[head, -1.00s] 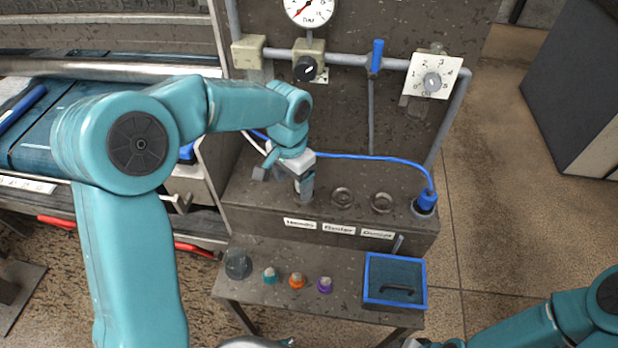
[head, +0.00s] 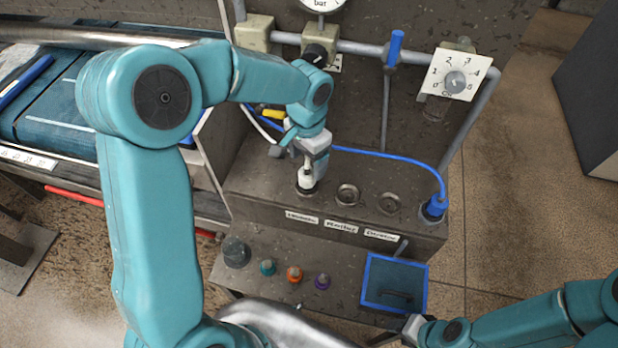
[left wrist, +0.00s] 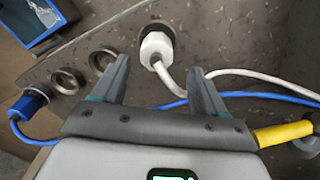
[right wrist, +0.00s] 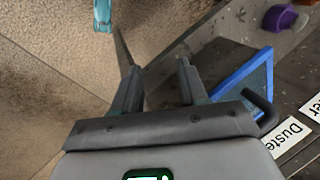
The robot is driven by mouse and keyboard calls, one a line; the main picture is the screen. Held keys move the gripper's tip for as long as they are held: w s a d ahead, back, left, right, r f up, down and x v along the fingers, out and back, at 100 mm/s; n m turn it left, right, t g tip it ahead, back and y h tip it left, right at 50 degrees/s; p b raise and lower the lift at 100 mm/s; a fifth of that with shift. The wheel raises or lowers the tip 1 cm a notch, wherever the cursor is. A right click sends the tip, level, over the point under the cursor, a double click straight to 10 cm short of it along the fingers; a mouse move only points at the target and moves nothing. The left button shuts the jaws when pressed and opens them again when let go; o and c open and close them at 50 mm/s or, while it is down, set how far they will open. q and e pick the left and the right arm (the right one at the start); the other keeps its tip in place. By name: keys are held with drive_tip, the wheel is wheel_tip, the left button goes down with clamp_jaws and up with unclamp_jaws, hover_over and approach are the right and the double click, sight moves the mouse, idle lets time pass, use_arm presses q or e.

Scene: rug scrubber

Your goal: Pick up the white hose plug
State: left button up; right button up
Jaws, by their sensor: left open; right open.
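The white hose plug (head: 306,180) stands in the leftmost round socket on top of the grey manifold box. In the left wrist view the white plug (left wrist: 156,47) sits in its socket, with a white hose running from it down between my fingers. My left gripper (head: 308,160) is open just above and behind the plug; in its wrist view the fingertips (left wrist: 158,72) lie on either side of the hose, short of the plug's body. My right gripper (right wrist: 158,72) is open and empty, near the blue-rimmed bin at the front right.
A blue plug (head: 434,208) with a blue hose sits in the rightmost socket; two empty sockets (head: 347,195) lie between. A yellow plug (left wrist: 284,133) is close beside my left gripper. Small coloured caps (head: 294,274) and the blue-rimmed bin (head: 426,290) are on the lower shelf.

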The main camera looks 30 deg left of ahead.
sight(308, 167)
use_arm(q)
drive_tip(key=f, duration=0.1)
drive_tip(key=s+f, duration=0.1)
drive_tip(key=f, duration=0.1)
drive_tip(key=shift+s+d+f, duration=0.1)
drive_tip(key=shift+d+f, duration=0.1)
drive_tip(key=shift+w+f, duration=0.35)
drive_tip(key=shift+s+r, duration=0.15)
drive_tip(key=shift+s, duration=0.1)
drive_tip(key=c, duration=0.9)
drive_tip(key=shift+w, duration=0.15)
drive_tip(key=c, duration=0.4)
